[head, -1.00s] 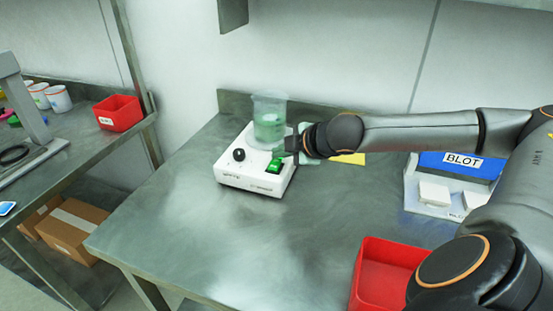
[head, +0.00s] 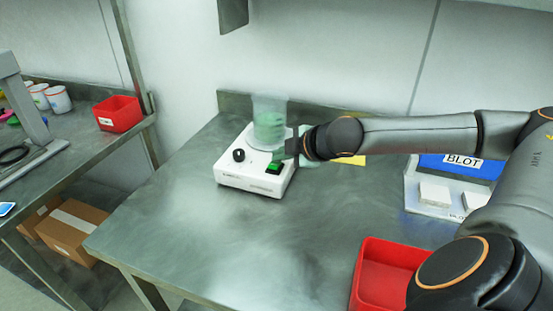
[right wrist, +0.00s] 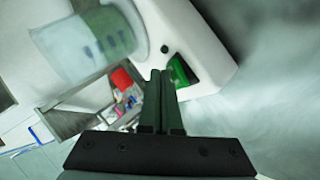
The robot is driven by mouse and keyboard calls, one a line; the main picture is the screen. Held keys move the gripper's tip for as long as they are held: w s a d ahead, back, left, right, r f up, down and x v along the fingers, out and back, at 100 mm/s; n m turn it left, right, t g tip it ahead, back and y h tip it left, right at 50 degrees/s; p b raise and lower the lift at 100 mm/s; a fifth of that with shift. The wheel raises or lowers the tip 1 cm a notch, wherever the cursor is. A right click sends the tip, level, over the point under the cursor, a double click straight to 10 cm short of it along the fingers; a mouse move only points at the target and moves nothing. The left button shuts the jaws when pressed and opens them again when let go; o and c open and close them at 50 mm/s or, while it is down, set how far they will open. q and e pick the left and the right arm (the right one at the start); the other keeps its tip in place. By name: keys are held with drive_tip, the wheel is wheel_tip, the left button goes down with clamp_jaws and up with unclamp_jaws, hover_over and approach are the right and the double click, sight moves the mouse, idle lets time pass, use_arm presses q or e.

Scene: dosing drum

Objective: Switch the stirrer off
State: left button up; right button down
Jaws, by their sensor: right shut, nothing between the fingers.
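The white stirrer (head: 238,177) stands on the metal bench, with a black knob (head: 239,155) on its left and a green rocker switch (head: 274,167) on its right. A glass beaker (head: 269,118) with green liquid stands on its plate. My right gripper (head: 283,155) is shut and empty, right at the switch. In the right wrist view the shut fingertips (right wrist: 161,73) are beside the green switch (right wrist: 182,72); I cannot tell whether they touch it. The beaker also shows there (right wrist: 85,45). My left gripper is not in view.
A red bin (head: 383,275) is at the bench's front right. A holder labelled BLOT (head: 440,207) with white pads stands at the right. A yellow note (head: 350,160) lies behind my right arm. The bench's left front is clear.

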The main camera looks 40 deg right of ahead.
drive_tip(key=shift+s+a+r+p, duration=0.1)
drive_tip(key=shift+a+r+p, duration=0.05)
drive_tip(key=shift+r+p, duration=0.7)
drive_tip(key=r+p, duration=0.3)
drive_tip(key=a+r+p, duration=0.1)
drive_tip(key=shift+s+a+r+p, duration=0.1)
drive_tip(key=shift+s+r+p, duration=0.2)
drive_tip(key=shift+r, duration=0.1)
